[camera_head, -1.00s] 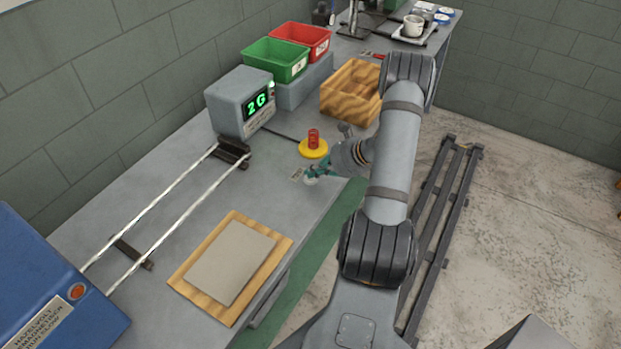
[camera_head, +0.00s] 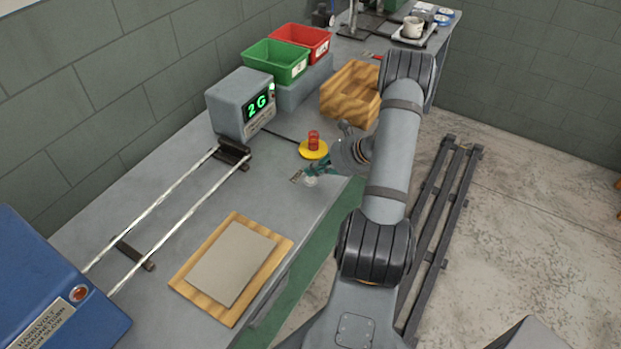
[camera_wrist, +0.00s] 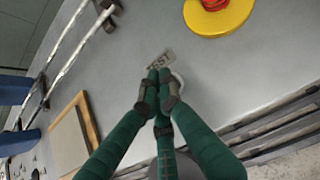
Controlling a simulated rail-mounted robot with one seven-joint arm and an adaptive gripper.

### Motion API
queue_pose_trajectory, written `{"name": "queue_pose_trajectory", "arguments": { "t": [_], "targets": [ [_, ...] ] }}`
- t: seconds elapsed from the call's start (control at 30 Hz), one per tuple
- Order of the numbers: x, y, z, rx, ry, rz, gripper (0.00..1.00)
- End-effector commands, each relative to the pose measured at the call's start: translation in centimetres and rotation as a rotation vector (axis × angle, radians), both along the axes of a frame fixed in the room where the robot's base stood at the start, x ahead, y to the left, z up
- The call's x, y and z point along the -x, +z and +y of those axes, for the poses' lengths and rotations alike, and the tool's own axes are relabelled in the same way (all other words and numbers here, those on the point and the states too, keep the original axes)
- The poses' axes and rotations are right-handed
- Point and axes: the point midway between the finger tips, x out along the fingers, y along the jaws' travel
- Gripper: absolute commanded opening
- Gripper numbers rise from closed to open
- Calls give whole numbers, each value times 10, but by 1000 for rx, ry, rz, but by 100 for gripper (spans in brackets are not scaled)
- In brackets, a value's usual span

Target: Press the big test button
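A red piece on a yellow round base (camera_head: 313,150) stands just behind my gripper. A grey display box (camera_head: 241,102) shows "2G". A wooden board with a grey plate (camera_head: 232,264) lies in front; a wooden box (camera_head: 350,93) and green and red bins (camera_head: 275,61) stand behind.

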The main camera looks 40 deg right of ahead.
Motion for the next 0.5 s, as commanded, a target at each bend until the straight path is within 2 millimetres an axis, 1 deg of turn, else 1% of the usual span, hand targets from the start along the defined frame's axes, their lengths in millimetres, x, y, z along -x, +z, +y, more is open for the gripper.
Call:
{"name": "queue_pose_trajectory", "arguments": {
  "t": [0.13, 0.23, 0.5],
  "targets": [
    [0, 1, 0, 0, 0, 0, 0],
    [0, 7, 0, 0, 0, 0, 0],
    [0, 34, 0, 1, -1, -1, 0]
  ]
}}
